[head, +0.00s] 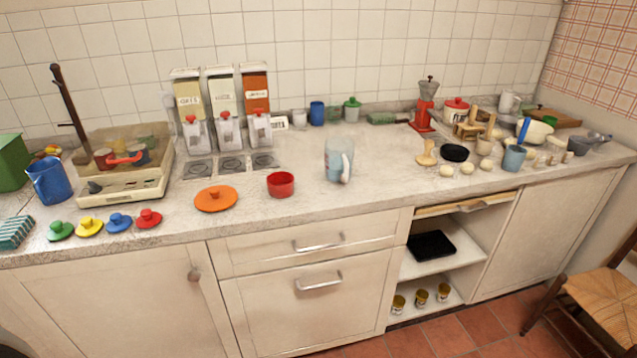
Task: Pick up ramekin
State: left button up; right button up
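A small round red dish (281,186), which looks like the ramekin, stands upright on the pale kitchen counter (370,195) near the front edge. It sits between an orange lid (216,199) on its left and a light blue mug (338,160) on its right, touching neither. Its near side and open top face me and nothing covers it. Neither of my grippers shows in the head view.
Colored lids (118,222) line the front left edge beside a blue pitcher (49,180). Dispensers (226,132) stand behind the dish. A red grinder (424,116) and cluttered small items fill the right. Bare counter surrounds the dish. A wooden chair (600,300) stands at lower right.

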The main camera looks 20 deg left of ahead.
aim_at(280, 184)
jog(key=u, duration=0.8)
